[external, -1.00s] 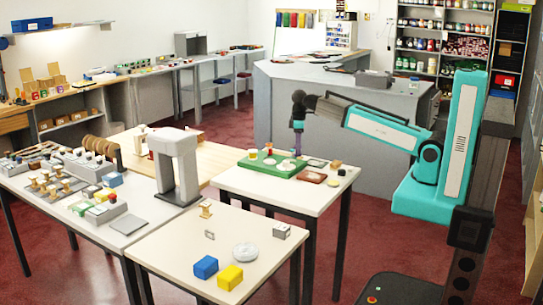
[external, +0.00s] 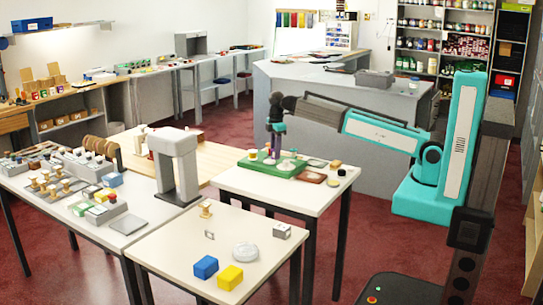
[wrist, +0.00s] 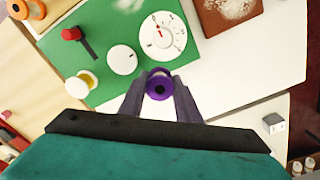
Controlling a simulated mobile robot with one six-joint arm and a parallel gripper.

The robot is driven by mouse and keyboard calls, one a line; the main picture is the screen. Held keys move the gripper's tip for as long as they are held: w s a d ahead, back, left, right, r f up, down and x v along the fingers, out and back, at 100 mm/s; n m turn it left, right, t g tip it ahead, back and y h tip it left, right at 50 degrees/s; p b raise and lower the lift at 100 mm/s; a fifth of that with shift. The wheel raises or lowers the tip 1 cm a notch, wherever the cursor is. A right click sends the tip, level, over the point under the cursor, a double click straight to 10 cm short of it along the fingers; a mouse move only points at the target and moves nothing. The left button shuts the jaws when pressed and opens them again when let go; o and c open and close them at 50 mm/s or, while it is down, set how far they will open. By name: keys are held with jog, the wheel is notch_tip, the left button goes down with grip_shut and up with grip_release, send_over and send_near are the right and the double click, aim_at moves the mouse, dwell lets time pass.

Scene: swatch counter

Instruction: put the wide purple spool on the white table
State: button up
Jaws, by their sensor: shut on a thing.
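The wide purple spool (wrist: 159,84) sits between the two fingertips of my gripper (wrist: 158,94) in the wrist view, seen end-on with a dark centre hole. My gripper is shut on it. In the external view my gripper (external: 275,146) is over the green board; the spool cannot be made out clearly there. In the wrist view the spool overlaps the edge between the green board and the white tabletop (wrist: 235,62). The same white table (external: 300,200) bears the green board in the external view. How high the spool is above it is hard to tell.
The green board (wrist: 62,47) holds a white dial (wrist: 162,35), a white disc (wrist: 122,60), a yellow-and-white spool (wrist: 80,83) and a red-topped item (wrist: 75,33). A brown board (wrist: 228,17) lies beside it. Bare white tabletop shows between and right of them.

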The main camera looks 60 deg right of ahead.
jog(key=a+f+n+b, duration=0.15)
jog(key=a+n, duration=0.35)
jog(key=a, duration=2.2)
jog(key=s+a+f+n, duration=0.1)
jog(key=s+a+n, duration=0.1)
jog(key=s+a, duration=0.4)
jog(key=s+a+n, duration=0.1)
jog(key=s+a, duration=0.6)
jog(key=a, duration=0.7)
jog(key=shift+s+f+n, duration=0.15)
jog(key=shift+f+n, duration=0.25)
jog(key=p, duration=0.1)
send_over(241, 239)
jog(key=shift+f, duration=3.15)
jog(key=shift+f+p, duration=0.6)
jog(key=shift+f, duration=1.3)
jog(key=shift+f, duration=0.1)
